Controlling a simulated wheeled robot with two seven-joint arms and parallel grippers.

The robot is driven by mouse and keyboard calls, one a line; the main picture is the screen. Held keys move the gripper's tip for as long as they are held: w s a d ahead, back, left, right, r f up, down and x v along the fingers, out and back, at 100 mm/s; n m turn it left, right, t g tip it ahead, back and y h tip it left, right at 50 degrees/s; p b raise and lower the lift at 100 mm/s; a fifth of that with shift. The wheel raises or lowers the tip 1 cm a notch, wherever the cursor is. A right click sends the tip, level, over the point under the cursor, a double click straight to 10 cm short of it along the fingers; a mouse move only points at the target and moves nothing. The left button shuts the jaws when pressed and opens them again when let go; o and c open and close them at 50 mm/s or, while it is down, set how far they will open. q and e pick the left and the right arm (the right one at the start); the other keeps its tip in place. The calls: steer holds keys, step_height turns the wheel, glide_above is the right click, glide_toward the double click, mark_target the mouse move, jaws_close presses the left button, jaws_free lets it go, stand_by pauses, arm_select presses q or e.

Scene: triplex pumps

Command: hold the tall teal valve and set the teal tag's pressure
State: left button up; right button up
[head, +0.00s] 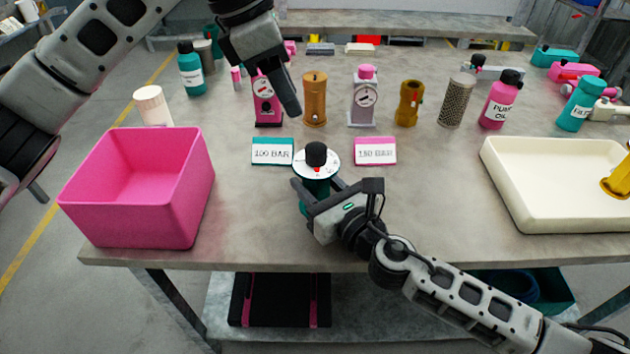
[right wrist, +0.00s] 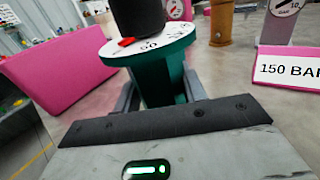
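The tall teal valve (head: 316,188) stands upright near the table's front, with a white dial, a red pointer and a black knob (head: 316,154) on top. My right gripper (head: 318,190) is shut on its teal body, a finger on each side; the body also shows in the right wrist view (right wrist: 160,80). The red pointer (right wrist: 126,42) is on the near-left side of the dial. The teal tag (head: 272,151) behind the valve reads 100 BAR. My left gripper (head: 288,108) hangs above and behind the valve, apart from the knob; its opening is unclear.
A pink-edged tag (head: 375,151) reads 150 BAR. A pink bin (head: 135,200) stands left, a cream tray (head: 510,200) right. Behind are a pink gauge (head: 266,105), an orange cylinder (head: 315,100), a grey gauge (head: 363,100), and several bottles.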

mark_target(316, 147)
steer(key=c, duration=0.3)
arm_select(q)
steer(key=o, duration=0.4)
arm_select(e)
steer(key=shift+c, duration=0.2)
arm_select(q)
steer(key=d+r+m+y, duration=0.2)
steer(key=d+m+y, duration=0.2)
steer(key=m, duration=0.6)
steer(key=shift+g, duration=0.3)
steer(key=f, duration=1.1)
steer(key=shift+w+f, duration=0.3)
steer(key=shift+f, duration=0.05)
steer(key=c, duration=1)
